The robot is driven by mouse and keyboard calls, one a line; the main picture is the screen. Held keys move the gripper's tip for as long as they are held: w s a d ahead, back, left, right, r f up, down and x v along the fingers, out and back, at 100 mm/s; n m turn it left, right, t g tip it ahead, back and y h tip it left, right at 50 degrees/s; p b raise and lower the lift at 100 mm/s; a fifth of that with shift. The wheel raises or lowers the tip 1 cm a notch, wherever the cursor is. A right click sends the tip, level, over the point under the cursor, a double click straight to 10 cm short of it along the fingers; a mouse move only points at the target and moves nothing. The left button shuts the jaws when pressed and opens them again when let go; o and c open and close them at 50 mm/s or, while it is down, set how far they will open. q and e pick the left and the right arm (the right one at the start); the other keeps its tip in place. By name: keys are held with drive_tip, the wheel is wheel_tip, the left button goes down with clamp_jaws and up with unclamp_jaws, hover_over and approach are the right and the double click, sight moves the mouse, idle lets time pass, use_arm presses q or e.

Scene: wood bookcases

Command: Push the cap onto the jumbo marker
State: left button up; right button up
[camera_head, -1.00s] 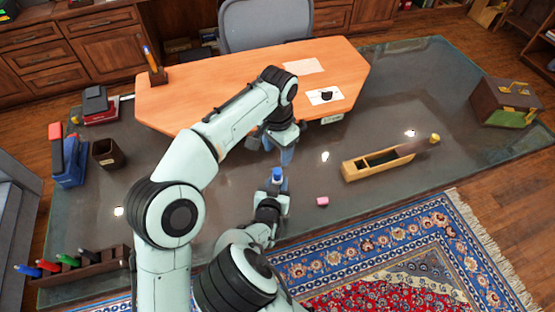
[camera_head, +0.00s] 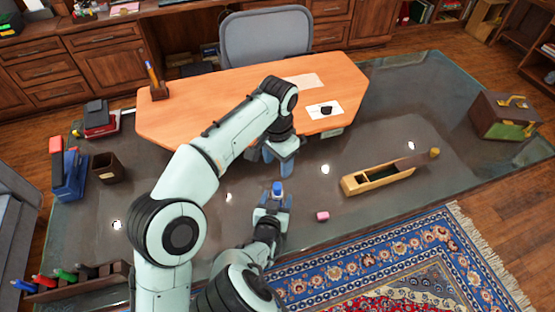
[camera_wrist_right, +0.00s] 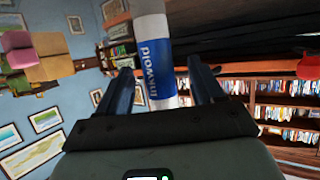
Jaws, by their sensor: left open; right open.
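The jumbo marker is a thick white cylinder with a blue printed label (camera_wrist_right: 160,75), seen in the right wrist view between my right gripper's fingers. Its upper end runs out of that view. My right gripper (camera_head: 273,200) is open around it, low over the dark glass top. In the head view a small blue cap (camera_head: 278,187) shows at the top of the marker; I cannot tell how fully it is seated. My left gripper (camera_head: 274,160) is open just above and beyond the cap, apart from it in the picture. I see nothing between its fingers.
A pink block (camera_head: 322,216) lies right of the marker on the glass top. A wooden box (camera_head: 380,181) is further right. An orange-brown desk panel (camera_head: 220,100) lies behind. A rack of markers (camera_head: 90,278) is at lower left.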

drive_tip(key=v, duration=1.2)
drive_tip(key=shift+s+r, duration=0.2)
